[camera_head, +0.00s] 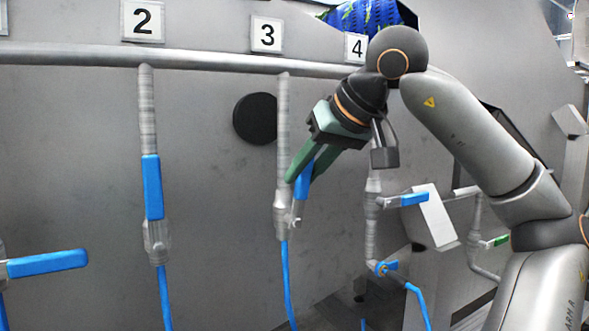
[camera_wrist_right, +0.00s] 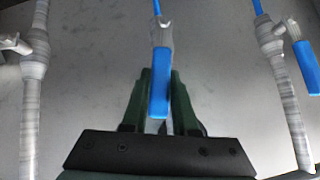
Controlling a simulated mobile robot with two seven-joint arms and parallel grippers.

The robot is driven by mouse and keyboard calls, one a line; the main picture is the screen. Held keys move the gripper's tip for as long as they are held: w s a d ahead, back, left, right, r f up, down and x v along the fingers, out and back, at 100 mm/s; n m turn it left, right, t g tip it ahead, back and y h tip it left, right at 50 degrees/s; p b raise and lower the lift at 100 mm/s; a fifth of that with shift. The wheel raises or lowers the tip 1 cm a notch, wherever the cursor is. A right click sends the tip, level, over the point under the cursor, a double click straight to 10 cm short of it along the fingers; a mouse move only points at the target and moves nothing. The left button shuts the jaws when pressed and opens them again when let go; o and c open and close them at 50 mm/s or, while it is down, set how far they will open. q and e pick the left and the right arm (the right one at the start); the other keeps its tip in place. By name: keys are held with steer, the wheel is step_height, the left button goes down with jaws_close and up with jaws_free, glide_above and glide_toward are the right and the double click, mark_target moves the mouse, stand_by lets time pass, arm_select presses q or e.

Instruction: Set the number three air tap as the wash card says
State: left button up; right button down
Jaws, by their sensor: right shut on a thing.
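The number three air tap (camera_head: 282,200) sits on the pipe below the "3" plate (camera_head: 266,35). Its blue handle (camera_head: 304,180) points up, roughly along the pipe, with a blue hose running down below. My right gripper (camera_head: 301,172) is shut on this handle, coming from the upper right. In the right wrist view the blue handle (camera_wrist_right: 160,85) lies between the two green fingers (camera_wrist_right: 160,98). Part of the handle is hidden by the fingers in the head view. My left gripper is not in view. No readable wash card shows.
The number two tap handle (camera_head: 153,187) stands upright along its pipe. The tap handle under the "4" plate (camera_head: 356,47) points sideways (camera_head: 413,199). Another blue handle (camera_head: 47,263) lies sideways at far left. A black disc (camera_head: 256,118) is on the wall beside pipe three.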

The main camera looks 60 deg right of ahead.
steer(key=shift+w+a+r+n+g+h, duration=0.1)
steer(key=shift+w+a+n+g+h, duration=0.4)
steer(key=shift+a+h, duration=0.25)
steer(key=c, duration=0.7)
jaws_free()
steer(key=v, duration=1.2)
steer(key=shift+s+a+r, duration=0.15)
steer(key=shift+s, duration=0.05)
